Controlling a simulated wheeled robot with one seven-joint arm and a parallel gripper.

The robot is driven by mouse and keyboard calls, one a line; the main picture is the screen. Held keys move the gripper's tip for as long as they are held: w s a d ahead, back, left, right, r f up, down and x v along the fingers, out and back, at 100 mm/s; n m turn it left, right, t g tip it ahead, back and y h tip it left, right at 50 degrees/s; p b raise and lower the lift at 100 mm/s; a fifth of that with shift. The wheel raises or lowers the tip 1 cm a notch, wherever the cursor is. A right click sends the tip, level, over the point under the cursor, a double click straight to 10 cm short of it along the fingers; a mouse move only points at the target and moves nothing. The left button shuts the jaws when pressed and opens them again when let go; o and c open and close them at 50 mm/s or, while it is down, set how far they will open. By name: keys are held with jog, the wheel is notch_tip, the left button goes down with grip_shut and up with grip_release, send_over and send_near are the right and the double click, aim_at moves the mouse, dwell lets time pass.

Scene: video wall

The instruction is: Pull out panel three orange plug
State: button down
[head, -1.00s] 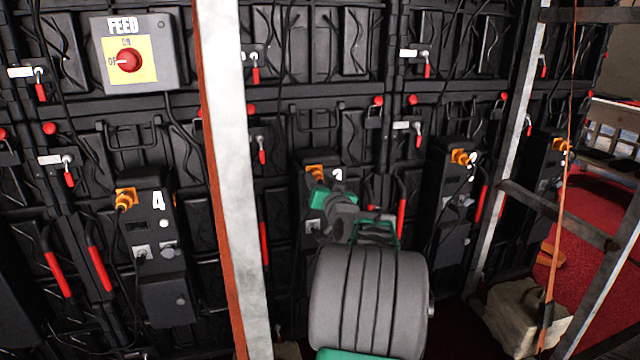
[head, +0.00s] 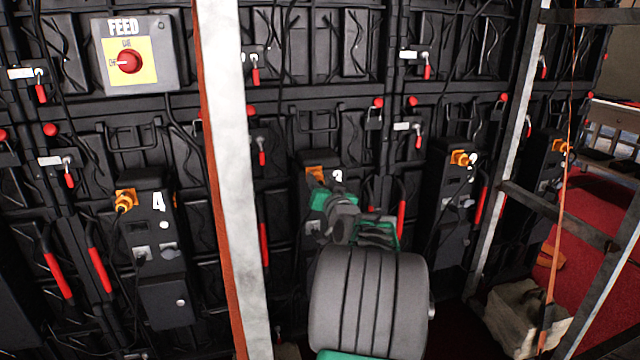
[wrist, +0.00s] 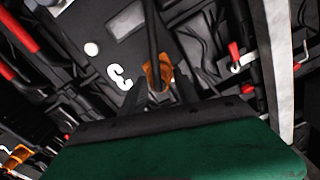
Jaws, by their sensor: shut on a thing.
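Panel three is a black box with a white "3" (wrist: 120,76) on it, seen close in the wrist view and at mid-picture in the head view. Its orange socket area (head: 315,173) shows just above my gripper (head: 325,188). In the wrist view my gripper (wrist: 158,92) has one dark finger on each side of the orange plug (wrist: 157,75) and is shut on it. A black cable runs from the plug across the panel. The fingers hide part of the plug, so I cannot tell how far it sits in the socket.
Panel two's orange connector (head: 463,158) is to the right. Red handles (head: 401,215) stand close beside my arm. A FEED switch box (head: 133,55) is upper left.

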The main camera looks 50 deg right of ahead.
jog(key=shift+b+v, duration=0.55)
jog(key=shift+v, duration=0.25)
jog(key=shift+f, duration=0.1)
jog(key=c, duration=1.3)
grip_release()
jog(key=shift+s, duration=0.1)
jog(key=shift+o, duration=0.2)
jog(key=p+v, duration=0.1)
jog(key=v, duration=0.7)
